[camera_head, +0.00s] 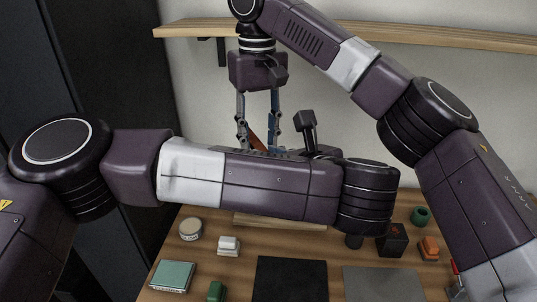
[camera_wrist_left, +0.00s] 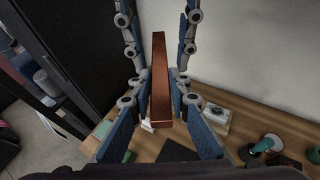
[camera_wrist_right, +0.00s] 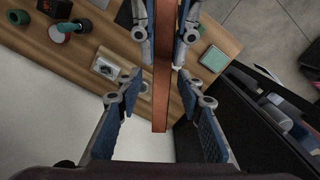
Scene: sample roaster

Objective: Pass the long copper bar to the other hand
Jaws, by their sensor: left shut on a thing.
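The long copper bar (camera_wrist_left: 160,85) is a reddish-brown bar that runs between the two facing grippers. My left gripper (camera_wrist_left: 160,76) is shut on it; in the head view this gripper is mostly hidden behind my left forearm. My right gripper (camera_head: 258,138) points down from above, its two fingers parallel and apart. In the right wrist view the bar (camera_wrist_right: 161,90) runs between the right fingers, with gaps visible on both sides. Only a small slanted piece of the bar shows in the head view.
The wooden table below holds a round tin (camera_head: 190,230), a white item (camera_head: 228,245), a teal box (camera_head: 172,276), a black mat (camera_head: 290,280), a grey mat (camera_head: 383,284), a black box (camera_head: 391,240) and an orange item (camera_head: 429,247). A wooden shelf (camera_head: 340,36) crosses the wall behind.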

